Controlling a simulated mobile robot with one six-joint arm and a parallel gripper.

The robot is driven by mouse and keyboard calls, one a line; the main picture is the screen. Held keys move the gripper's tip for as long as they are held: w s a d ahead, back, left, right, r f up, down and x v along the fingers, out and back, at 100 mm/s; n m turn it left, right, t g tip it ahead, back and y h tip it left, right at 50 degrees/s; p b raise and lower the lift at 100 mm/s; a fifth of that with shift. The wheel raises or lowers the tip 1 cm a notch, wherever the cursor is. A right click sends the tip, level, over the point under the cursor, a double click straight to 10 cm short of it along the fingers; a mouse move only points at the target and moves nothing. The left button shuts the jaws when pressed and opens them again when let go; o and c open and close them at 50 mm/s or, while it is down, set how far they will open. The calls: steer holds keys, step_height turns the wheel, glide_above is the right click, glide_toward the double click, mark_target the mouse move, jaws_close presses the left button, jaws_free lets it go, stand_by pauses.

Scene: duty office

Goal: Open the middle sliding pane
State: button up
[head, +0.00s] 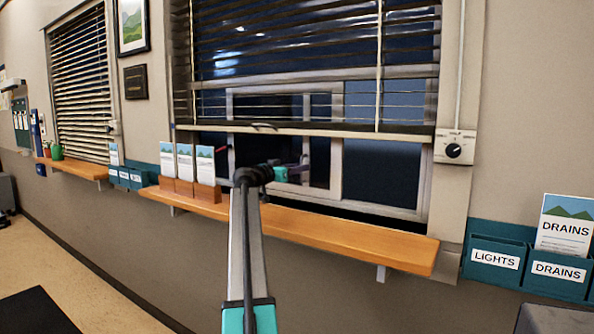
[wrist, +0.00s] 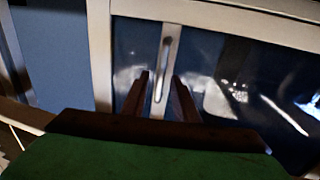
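The window (head: 385,172) has several panes behind a partly raised blind. The middle pane's pale frame (head: 336,150) shows below and through the blind. In the wrist view, a pale upright stile (wrist: 150,40) carries a long narrow pull (wrist: 165,48). My gripper (head: 299,172) is at the window, below the blind's bottom edge. In the wrist view, my gripper (wrist: 161,82) has its two dark red fingers apart, one on each side of the pull. I cannot tell whether they touch it. My arm hides part of the window's lower left.
A wooden sill (head: 340,238) runs under the window, with a leaflet holder (head: 190,190) at its left. The blind's bottom rail (head: 330,132) hangs just above my gripper. A dial box (head: 455,147) is on the right jamb. Teal wall pockets (head: 497,262) hang at right.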

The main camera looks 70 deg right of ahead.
steer(key=v, duration=1.3)
steer(key=shift+w+a, duration=0.2)
steer(key=shift+a, duration=0.2)
